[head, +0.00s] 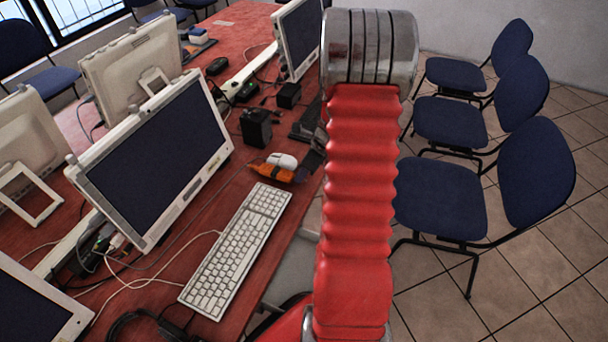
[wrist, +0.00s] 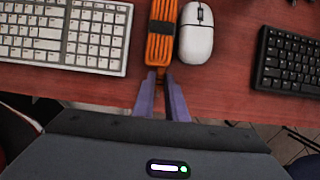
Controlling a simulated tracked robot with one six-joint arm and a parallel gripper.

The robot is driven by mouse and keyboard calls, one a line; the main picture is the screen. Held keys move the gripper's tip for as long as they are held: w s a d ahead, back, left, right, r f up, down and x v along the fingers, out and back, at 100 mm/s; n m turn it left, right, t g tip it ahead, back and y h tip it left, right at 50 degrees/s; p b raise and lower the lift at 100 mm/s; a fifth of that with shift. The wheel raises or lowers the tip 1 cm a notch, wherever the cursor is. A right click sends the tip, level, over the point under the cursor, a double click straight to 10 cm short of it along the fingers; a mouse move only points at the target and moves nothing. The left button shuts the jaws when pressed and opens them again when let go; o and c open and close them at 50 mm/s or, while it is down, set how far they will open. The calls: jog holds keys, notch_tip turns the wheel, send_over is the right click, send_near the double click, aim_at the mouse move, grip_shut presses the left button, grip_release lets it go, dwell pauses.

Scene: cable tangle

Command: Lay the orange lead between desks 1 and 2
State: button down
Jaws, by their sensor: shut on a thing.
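The orange lead (head: 270,172) is a coiled bundle with a dark band around its middle. It lies at the desk's right edge in the head view, and in the wrist view (wrist: 163,20) it is at top centre, lengthwise ahead of the fingers. My gripper (wrist: 160,80) has its purple fingers shut on the near end of the orange lead. In the head view my gripper (head: 308,168) is partly hidden behind my red arm. I cannot tell which desks are numbered 1 and 2.
A white mouse (wrist: 197,32) lies close to the right of the lead. A white keyboard (wrist: 65,34) is to the left and a black keyboard (wrist: 286,62) to the right. A monitor (head: 155,160) and loose cables crowd the red desk. Blue chairs (head: 440,205) stand on the right.

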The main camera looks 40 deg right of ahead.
jog(key=shift+f, duration=0.65)
jog(key=c, duration=1.8)
grip_release()
jog(key=shift+o, duration=0.2)
jog(key=shift+r, duration=0.15)
jog(key=v, duration=1.1)
jog(key=shift+s+r, duration=0.2)
jog(key=shift+r, duration=0.2)
